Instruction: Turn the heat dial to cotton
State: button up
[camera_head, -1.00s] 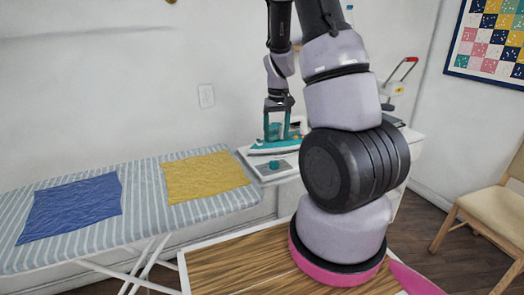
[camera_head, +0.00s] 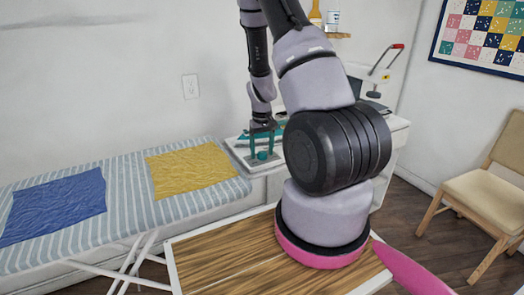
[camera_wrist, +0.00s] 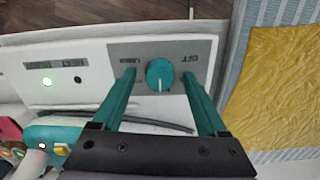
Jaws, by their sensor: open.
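The heat dial (camera_wrist: 160,75) is a round teal knob on a grey plate (camera_wrist: 210,50) of a white panel. Its white pointer mark faces down the picture in the wrist view. In the head view my gripper (camera_head: 262,154) points down over the panel, and the dial (camera_head: 263,155) shows low between the fingers.
A teal and white iron (camera_wrist: 55,133) is beside the panel, mostly hidden in the head view. A striped ironing board (camera_head: 125,190) with a yellow cloth (camera_head: 190,172) and blue cloth (camera_head: 52,205) lies left.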

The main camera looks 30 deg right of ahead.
grip_shut()
jog(key=shift+m, duration=0.3)
jog(key=m, duration=0.5)
jog(key=shift+m, duration=0.3)
jog(key=m, duration=0.5)
jog(key=shift+m, duration=0.4)
grip_release()
